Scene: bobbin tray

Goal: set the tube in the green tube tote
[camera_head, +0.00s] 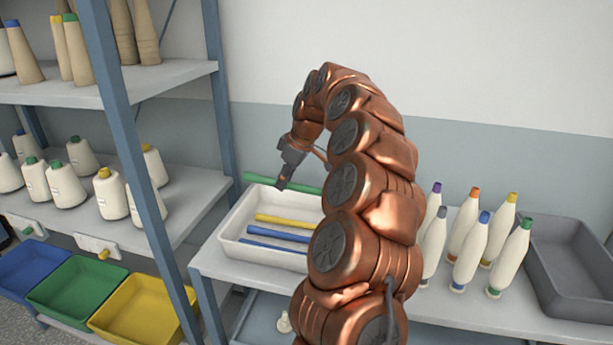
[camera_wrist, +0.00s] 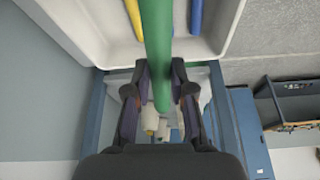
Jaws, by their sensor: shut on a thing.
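My gripper (camera_head: 283,181) is shut on a green tube (camera_head: 254,178) and holds it level above the back of the white tray. In the wrist view the green tube (camera_wrist: 156,35) runs between the two fingers (camera_wrist: 160,75). In the head view, part of the tube is hidden by my gripper and arm. The green tube tote (camera_head: 78,292) stands low at the left, between a blue tote (camera_head: 33,270) and a yellow tote (camera_head: 140,308). The part of its inside that shows looks empty.
The white tray (camera_head: 232,218) holds a yellow tube (camera_head: 285,221) and two blue tubes. A blue rack post (camera_head: 135,150) stands between the tray and the totes. Loaded shelves rise above the totes. Several bobbins and a grey bin (camera_head: 570,262) are at the right.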

